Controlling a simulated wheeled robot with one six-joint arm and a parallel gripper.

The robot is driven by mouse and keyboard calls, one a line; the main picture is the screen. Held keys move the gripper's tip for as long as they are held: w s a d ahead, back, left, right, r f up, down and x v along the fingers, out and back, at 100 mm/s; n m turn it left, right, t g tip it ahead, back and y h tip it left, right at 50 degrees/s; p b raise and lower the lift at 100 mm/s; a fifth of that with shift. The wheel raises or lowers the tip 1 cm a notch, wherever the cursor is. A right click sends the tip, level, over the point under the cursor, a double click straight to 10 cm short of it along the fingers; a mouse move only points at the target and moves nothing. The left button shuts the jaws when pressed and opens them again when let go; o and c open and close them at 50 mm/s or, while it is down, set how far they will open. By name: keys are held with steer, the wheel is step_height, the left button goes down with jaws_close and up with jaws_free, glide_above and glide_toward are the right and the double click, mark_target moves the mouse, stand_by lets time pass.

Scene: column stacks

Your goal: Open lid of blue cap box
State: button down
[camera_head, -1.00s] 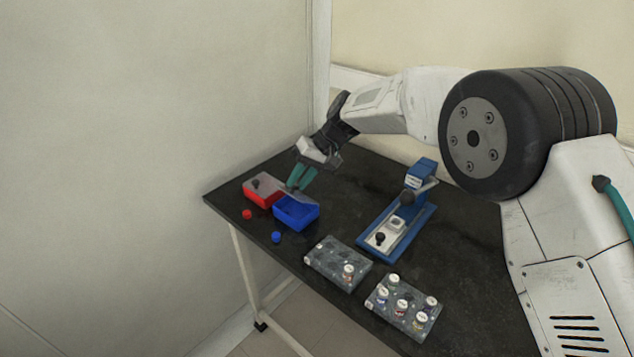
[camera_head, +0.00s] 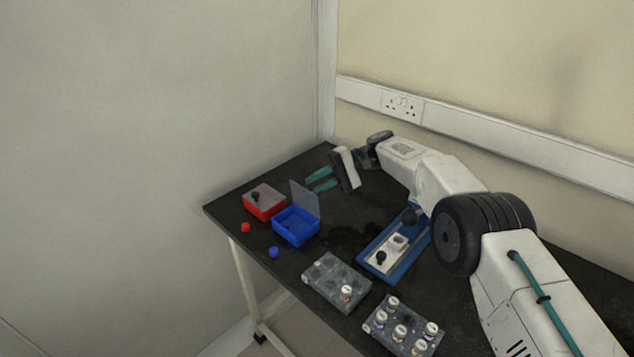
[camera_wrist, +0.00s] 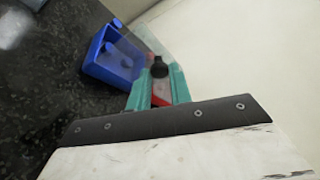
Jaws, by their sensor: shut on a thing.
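The blue box (camera_head: 296,230) stands on the black table with its translucent lid (camera_head: 305,198) raised nearly upright on the far side. In the wrist view the blue box (camera_wrist: 112,62) shows its open inside, with blue pieces visible. My gripper (camera_head: 312,184) is at the outer face of the raised lid, its teal fingers level with the lid's upper part. In the wrist view my gripper (camera_wrist: 158,76) has a black knob (camera_wrist: 158,67) between its fingertips. It appears shut on the lid's knob, though the red box behind blurs this.
A red box (camera_head: 264,205) with a shut lid stands left of the blue box. A red cap (camera_head: 245,227) and a blue cap (camera_head: 274,252) lie in front. A blue-based device (camera_head: 396,254) and two vial racks (camera_head: 334,279) (camera_head: 404,332) stand to the right.

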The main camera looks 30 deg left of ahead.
steer(key=shift+w+f+g, duration=0.15)
steer(key=shift+w+g, duration=0.15)
stand_by(0.4)
steer(key=c, duration=1.3)
jaws_free()
steer(key=shift+o, duration=0.2)
steer(key=s+d+r, duration=0.5)
steer(key=s+d, duration=0.5)
steer(key=s, duration=0.2)
steer(key=shift+d, duration=0.3)
